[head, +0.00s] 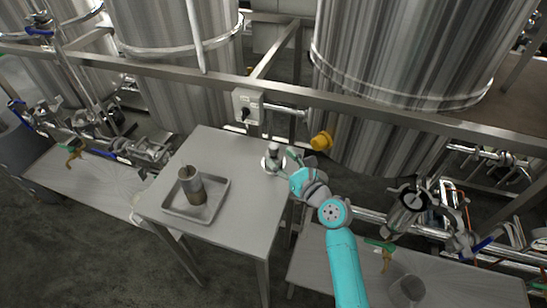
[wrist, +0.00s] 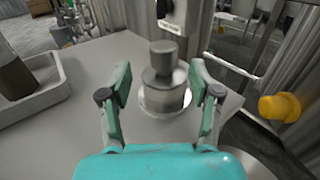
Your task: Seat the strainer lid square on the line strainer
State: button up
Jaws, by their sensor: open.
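The strainer lid (wrist: 165,100), a grey metal disc with a stepped hub and a dark round knob on top, stands upright on the steel table. It also shows in the head view (head: 272,164) near the table's right edge. My gripper (head: 284,160) is at the lid. In the wrist view my gripper (wrist: 160,78) has its green fingers apart, one on each side of the hub and knob, with gaps visible. The line strainer appears to be the open-topped metal body (head: 408,210) on the pipe run at right; its opening looks uncovered.
A shallow tray (head: 167,203) on the table holds an upright brownish cylinder (head: 193,187); the tray shows at left in the wrist view (wrist: 62,92). A yellow knob (head: 321,141) sits beyond the table's right edge. A steel rail (head: 380,107) crosses before the tanks.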

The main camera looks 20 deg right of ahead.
aim_at(277, 153)
jog(key=x, duration=0.5)
jog(key=shift+d+f, duration=0.2)
jog(key=shift+f, duration=0.1)
jog(key=shift+r, duration=0.1)
grip_shut()
